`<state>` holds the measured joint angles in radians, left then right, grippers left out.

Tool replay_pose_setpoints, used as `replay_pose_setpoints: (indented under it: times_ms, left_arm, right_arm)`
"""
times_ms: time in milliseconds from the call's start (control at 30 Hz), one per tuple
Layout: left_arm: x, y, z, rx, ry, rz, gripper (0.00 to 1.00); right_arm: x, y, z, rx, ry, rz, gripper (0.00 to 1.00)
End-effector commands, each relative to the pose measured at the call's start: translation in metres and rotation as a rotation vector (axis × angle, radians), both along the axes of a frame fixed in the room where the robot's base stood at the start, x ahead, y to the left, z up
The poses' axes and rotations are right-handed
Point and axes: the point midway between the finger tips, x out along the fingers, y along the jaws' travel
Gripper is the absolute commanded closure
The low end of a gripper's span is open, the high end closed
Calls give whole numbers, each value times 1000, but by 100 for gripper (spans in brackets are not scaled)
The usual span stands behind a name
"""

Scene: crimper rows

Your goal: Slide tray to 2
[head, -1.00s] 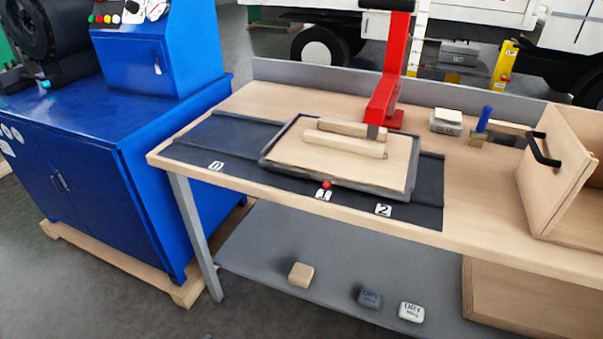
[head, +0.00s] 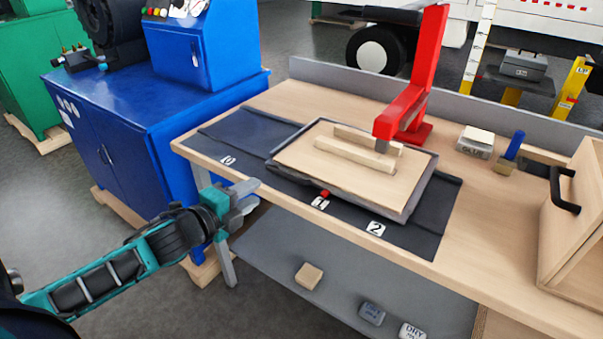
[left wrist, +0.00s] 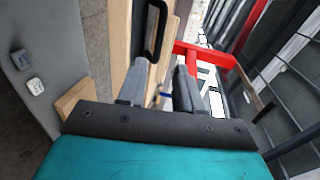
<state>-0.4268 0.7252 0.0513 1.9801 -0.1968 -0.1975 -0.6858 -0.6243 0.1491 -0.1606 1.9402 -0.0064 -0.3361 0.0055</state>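The tray (head: 425,187) has a grey rim and a wood-coloured floor with two wooden bars (head: 352,152) on it. It lies on a dark track (head: 250,131) marked 0, 1 and 2. A red knob (head: 324,193) on the tray's front edge is beside the 1 label (head: 320,203). The 2 label (head: 376,229) is to the right, the 0 label (head: 228,160) to the left. My left gripper (head: 254,196) is in front of the table's left part, apart from the tray. Its fingers are apart and empty in the left wrist view (left wrist: 163,85). My right gripper is out of view.
A red press arm (head: 408,100) stands behind the tray and reaches over it. A wooden box with a black handle (head: 575,210) is at the right. Small blocks (head: 308,276) lie on the lower shelf. A blue cabinet (head: 150,130) stands at the left.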

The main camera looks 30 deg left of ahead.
Motion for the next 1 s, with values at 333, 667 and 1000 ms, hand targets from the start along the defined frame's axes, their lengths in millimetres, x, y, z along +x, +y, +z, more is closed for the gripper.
replay_pose_setpoints:
  times_ms: [333,667,1000]
  left_arm:
    - [39,-3,-8,-3,-2,2,65]
    - [87,-7,-19,-5,-1,2,65]
    - [120,-10,-27,-5,2,2,65]
  right_arm:
    - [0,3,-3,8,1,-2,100]
    - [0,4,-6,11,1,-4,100]
    - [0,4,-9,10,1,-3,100]
